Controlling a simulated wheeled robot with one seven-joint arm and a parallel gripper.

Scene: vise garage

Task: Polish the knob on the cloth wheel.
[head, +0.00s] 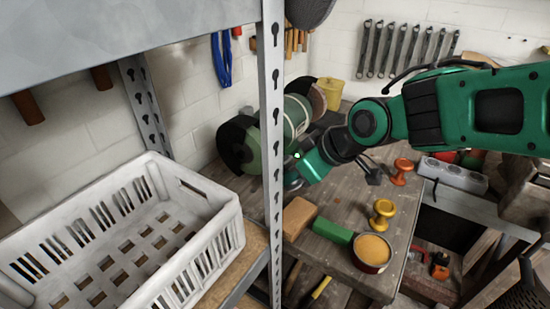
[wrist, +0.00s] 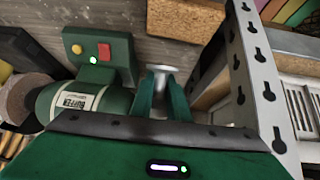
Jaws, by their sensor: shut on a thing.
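The buffing machine has a green motor body (head: 297,115) at the back of the bench in the head view. It also shows in the wrist view (wrist: 88,102) with a "BUFFER" label. A pale, worn-looking wheel (wrist: 27,95) is at its left end in the wrist view. In the head view a large dark wheel (head: 234,143) is at its left end and a brownish wheel (head: 317,99) at its right. My gripper (wrist: 163,92) is shut on a silvery knob (wrist: 160,70), beside the motor and apart from the pale wheel. The post partly hides my gripper in the head view.
A metal post (head: 273,130) stands close to my gripper. A white crate (head: 190,255) is at left. A yellow knob (head: 382,213), an orange knob (head: 401,172), a round tin (head: 371,252) and a green block (head: 333,231) are on the bench. The switch box (wrist: 100,60) shows a lit green light.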

